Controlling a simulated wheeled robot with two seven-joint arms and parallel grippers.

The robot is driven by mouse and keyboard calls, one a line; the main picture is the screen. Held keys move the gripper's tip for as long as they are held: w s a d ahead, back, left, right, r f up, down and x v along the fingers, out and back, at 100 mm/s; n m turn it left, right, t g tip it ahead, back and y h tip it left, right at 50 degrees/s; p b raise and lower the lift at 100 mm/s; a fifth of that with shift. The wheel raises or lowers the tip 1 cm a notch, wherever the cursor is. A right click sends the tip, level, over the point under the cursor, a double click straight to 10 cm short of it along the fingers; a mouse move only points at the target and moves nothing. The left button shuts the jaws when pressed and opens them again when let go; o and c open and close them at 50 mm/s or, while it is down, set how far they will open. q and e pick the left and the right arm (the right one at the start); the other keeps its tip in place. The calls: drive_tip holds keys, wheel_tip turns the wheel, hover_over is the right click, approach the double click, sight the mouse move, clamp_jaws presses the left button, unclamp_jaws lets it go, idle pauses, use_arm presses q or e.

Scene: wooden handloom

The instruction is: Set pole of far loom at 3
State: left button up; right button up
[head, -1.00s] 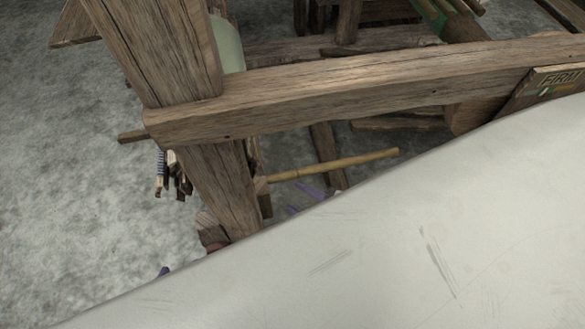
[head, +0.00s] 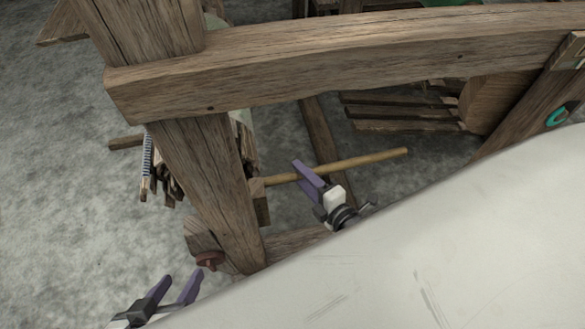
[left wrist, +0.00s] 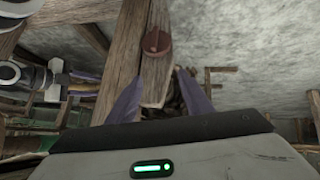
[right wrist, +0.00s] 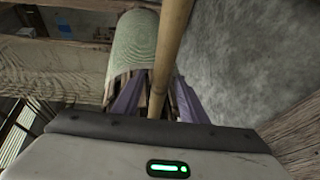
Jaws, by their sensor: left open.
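A tan wooden pole (head: 345,165) sticks out to the right from a wooden block (head: 261,200) beside the loom's post (head: 200,180). My right gripper (head: 303,170) is at the pole, one purple finger crossing in front of it. In the right wrist view the pole (right wrist: 171,40) runs between the spread fingers, with a narrow gap on each side. My left gripper (head: 183,275) is open and empty at the lower left, below a red-brown knob (head: 210,259) at the post's foot. The knob (left wrist: 157,42) lies ahead of its fingertips in the left wrist view. No number marks are readable.
A thick wooden beam (head: 330,65) crosses above the pole. Hanging wooden sticks (head: 165,175) are left of the post. A green-white cloth roll (right wrist: 134,45) is close to the right gripper. My pale body covers the lower right. Grey floor at left is clear.

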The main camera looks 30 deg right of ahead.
drive_tip(key=b+x, duration=0.1)
drive_tip(key=x, duration=0.4)
drive_tip(key=shift+s, duration=0.1)
clamp_jaws()
